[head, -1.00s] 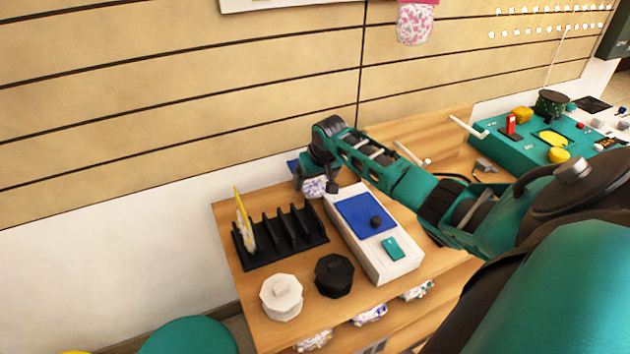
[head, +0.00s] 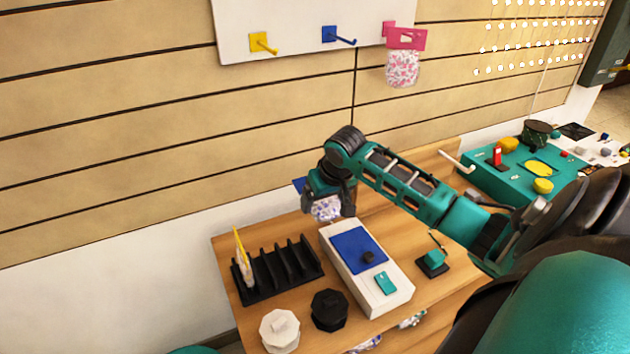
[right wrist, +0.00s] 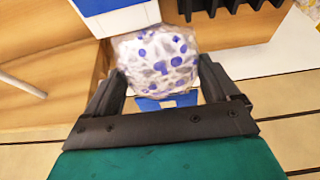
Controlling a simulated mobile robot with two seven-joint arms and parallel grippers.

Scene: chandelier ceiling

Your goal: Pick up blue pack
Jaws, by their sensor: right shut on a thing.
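The blue pack, a clear bag with blue and grey spots (right wrist: 158,62) and a blue header (right wrist: 166,101), sits between my right gripper's fingers (right wrist: 156,88) in the right wrist view. In the head view my right gripper (head: 328,200) is shut on it, above the back of the wooden table. The bag (head: 326,208) hangs below the fingers and a corner of its blue header (head: 299,185) shows at the left. My left gripper is not in view.
A black slotted rack (head: 277,272) holds a yellow-topped pack (head: 243,258). A white box with a blue panel (head: 385,292) stands beside it, with black (head: 329,311) and white (head: 280,330) lidded pots in front. Yellow (head: 262,44) and blue (head: 338,35) hooks and a pink pack (head: 403,65) are on the wall.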

